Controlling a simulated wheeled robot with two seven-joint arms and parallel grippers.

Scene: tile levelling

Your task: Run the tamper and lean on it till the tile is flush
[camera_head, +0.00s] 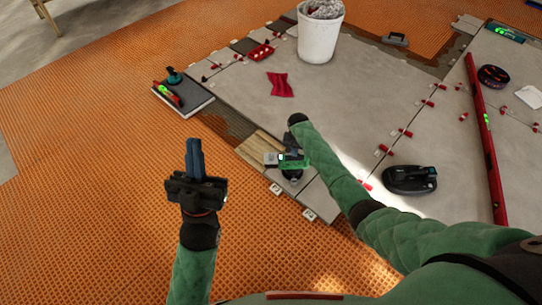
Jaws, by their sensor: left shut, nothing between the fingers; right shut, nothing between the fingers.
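The tamper (272,158), a small green and black tool with a lit spot, stands at the near end of a pale wood-look tile (262,145). My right gripper (291,154) points down at the tamper. It is shut with nothing between its fingers, and my forearm partly covers this spot. I cannot tell whether it presses on the tool. My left gripper (195,160) is shut and empty, pointing up above the orange mat, apart from the tiles. How far the tile stands above its neighbours is too small to tell.
A white bucket (318,42), a red cloth (281,85) and red clips lie on the grey tiles. A black oval tool (410,182) and a long red level (485,140) are at right. A tray (184,101) is at left. The orange mat (90,150) is mostly clear.

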